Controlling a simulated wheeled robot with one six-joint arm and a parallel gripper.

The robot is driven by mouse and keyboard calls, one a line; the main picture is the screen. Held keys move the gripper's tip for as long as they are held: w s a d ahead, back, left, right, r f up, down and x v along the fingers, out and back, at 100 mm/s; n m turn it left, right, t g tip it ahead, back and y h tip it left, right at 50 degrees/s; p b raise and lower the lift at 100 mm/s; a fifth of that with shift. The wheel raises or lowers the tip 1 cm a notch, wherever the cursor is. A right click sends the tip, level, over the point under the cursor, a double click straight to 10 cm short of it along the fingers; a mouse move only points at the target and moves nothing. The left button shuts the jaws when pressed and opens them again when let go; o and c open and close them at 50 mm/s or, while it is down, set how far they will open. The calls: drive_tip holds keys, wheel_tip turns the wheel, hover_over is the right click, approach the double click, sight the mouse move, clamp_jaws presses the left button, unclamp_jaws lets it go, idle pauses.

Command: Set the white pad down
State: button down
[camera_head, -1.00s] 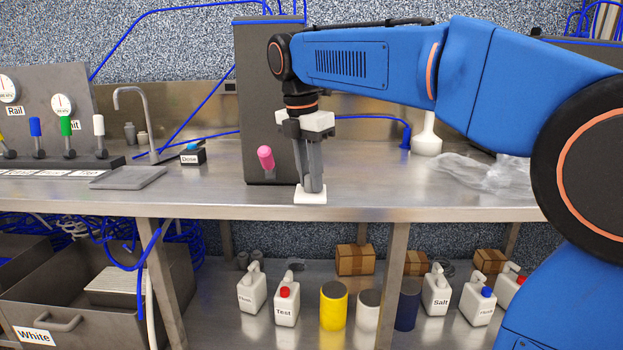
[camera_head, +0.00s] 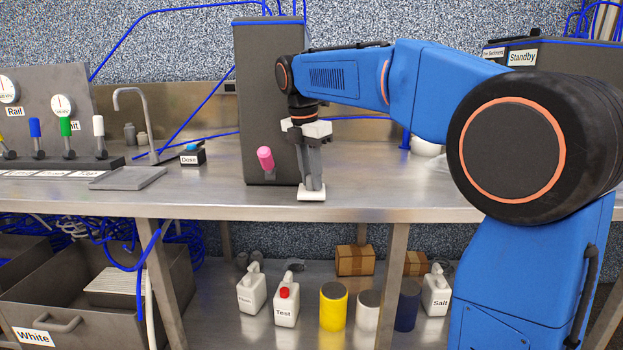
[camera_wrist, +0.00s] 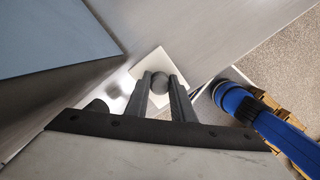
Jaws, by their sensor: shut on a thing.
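The white pad (camera_head: 311,195) is a small square plate at the front edge of the steel bench (camera_head: 220,195). It also shows in the wrist view (camera_wrist: 155,63), with a dark round knob (camera_wrist: 159,83) on top. My gripper (camera_head: 312,184) points down over the pad, and its fingers (camera_wrist: 160,92) are shut around the knob. The pad looks level and at or very near the bench surface; I cannot tell if it touches.
A dark grey tower with a pink handle (camera_head: 265,158) stands just behind and left of my gripper. A grey flat plate (camera_head: 129,178), a tap (camera_head: 140,120) and a Dose button box (camera_head: 192,155) are farther left. Bottles and jars stand on the shelf below.

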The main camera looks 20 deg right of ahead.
sight(306, 192)
drive_tip(key=shift+f, duration=0.2)
drive_tip(key=shift+f, duration=0.15)
drive_tip(key=c, duration=1.5)
unclamp_jaws()
drive_tip(key=r, duration=0.4)
drive_tip(key=a+r, duration=0.1)
drive_tip(key=r, duration=0.7)
drive_tip(key=shift+s+a+r, duration=0.1)
drive_tip(key=shift+s+a, duration=0.2)
drive_tip(key=shift+s, duration=0.1)
drive_tip(key=s+d+f+m+t, duration=0.1)
drive_tip(key=s+d+f+m, duration=0.2)
drive_tip(key=s+f+m, duration=0.4)
drive_tip(key=s+d+f+m+t+y, duration=0.1)
drive_tip(key=s+d+f+m, duration=0.2)
drive_tip(key=s+f+m, duration=0.5)
drive_tip(key=s+d+f+m+t, duration=0.2)
drive_tip(key=s+f+m, duration=0.6)
drive_tip(key=s+f, duration=0.9)
drive_tip(key=shift+s+d+f+y, duration=0.3)
drive_tip(key=shift+s+d+f, duration=0.05)
drive_tip(key=shift+d+f, duration=0.15)
